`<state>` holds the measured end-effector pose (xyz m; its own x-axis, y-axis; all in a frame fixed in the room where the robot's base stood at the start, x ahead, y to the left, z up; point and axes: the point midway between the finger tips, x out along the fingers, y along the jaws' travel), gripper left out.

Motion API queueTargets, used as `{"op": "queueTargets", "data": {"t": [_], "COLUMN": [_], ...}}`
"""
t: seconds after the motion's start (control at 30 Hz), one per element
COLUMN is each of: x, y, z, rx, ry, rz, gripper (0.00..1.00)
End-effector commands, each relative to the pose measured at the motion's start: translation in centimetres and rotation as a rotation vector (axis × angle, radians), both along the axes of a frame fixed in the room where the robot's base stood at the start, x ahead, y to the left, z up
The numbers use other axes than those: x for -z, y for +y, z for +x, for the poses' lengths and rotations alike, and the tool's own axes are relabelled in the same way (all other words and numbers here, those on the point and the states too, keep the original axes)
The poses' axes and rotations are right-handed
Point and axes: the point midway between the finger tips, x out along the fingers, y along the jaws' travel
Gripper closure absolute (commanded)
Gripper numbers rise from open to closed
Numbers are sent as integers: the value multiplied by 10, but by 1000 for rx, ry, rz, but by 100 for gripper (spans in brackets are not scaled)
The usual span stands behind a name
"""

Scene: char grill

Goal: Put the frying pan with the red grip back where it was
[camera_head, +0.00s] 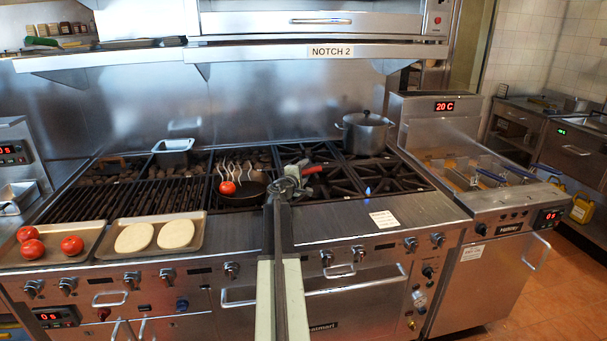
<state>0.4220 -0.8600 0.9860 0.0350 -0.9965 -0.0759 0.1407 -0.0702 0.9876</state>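The frying pan (252,194) is dark and sits over the middle burners of the range. A red tomato (227,187) shows at its left side, and several pale wavy lines rise above it. A red grip (312,169) points up and right from behind my gripper (287,187); it appears to belong to this pan, but the join is hidden. My gripper is at the handle's place, right of the pan. I cannot tell whether its fingers are closed on the handle.
A lidded pot (364,135) stands on the back right burner. A small blue flame (368,190) burns at the front right. A tray (108,252) with two pale flat rounds and another tray (14,262) with several tomatoes lie at the front left. A fryer (470,207) stands right.

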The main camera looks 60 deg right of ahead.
Motion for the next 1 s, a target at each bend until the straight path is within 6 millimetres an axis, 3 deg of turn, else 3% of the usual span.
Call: {"op": "queueTargets", "data": {"t": [0.27, 0.37, 0.7, 0.83, 1.0], "x": [-1, -2, -8, -9, -9], "y": [4, 20, 100, 115, 120], "z": [-1, -2, -6, -5, -5], "rx": [0, 0, 0, 0, 1], "ry": [-1, -1, -1, -1, -1], "rz": [0, 0, 0, 0, 0], "gripper": [53, 53, 53, 53, 53]}}
